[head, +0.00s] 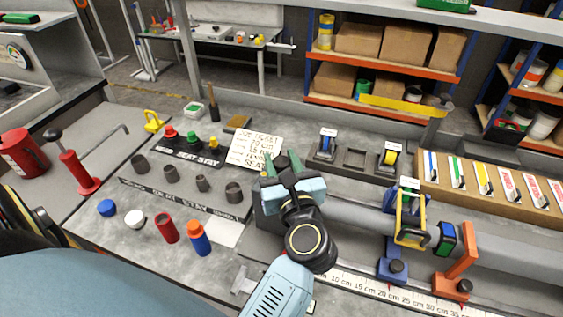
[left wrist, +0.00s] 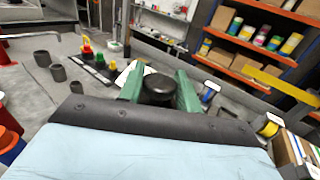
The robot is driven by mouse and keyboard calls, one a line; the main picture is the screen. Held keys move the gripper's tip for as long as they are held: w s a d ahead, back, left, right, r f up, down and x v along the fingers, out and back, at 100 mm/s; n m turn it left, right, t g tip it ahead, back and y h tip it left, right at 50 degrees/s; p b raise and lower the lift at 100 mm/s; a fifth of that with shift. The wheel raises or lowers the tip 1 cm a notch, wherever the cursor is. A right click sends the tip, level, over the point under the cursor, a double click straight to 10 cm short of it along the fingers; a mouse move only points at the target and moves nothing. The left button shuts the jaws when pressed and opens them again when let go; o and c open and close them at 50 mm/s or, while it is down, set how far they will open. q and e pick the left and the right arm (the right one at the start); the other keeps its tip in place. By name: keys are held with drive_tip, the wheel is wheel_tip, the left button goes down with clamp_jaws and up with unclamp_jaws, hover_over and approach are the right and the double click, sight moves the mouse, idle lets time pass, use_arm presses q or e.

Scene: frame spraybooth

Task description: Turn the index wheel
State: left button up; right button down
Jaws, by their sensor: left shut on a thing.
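My left gripper (head: 283,166) reaches over the bench from the bottom centre of the head view, at the left end of a long grey tube (head: 362,218). In the left wrist view its two green fingers stand on either side of a dark round knob (left wrist: 160,86), which looks like the index wheel. The gripper is shut on this knob. In the head view the gripper and wrist hide the knob. A dark block (head: 265,227) shows beside the wrist at the tube's end. My right gripper is not in view.
A paper card (head: 254,150) and a "BEAT STAY" rack (head: 187,150) stand left of the gripper. A yellow frame (head: 411,222) sits around the tube. A ruler (head: 395,292) runs along the front.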

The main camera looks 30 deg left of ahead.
use_arm(q)
drive_tip(key=shift+r, duration=0.1)
drive_tip(key=o, duration=0.9)
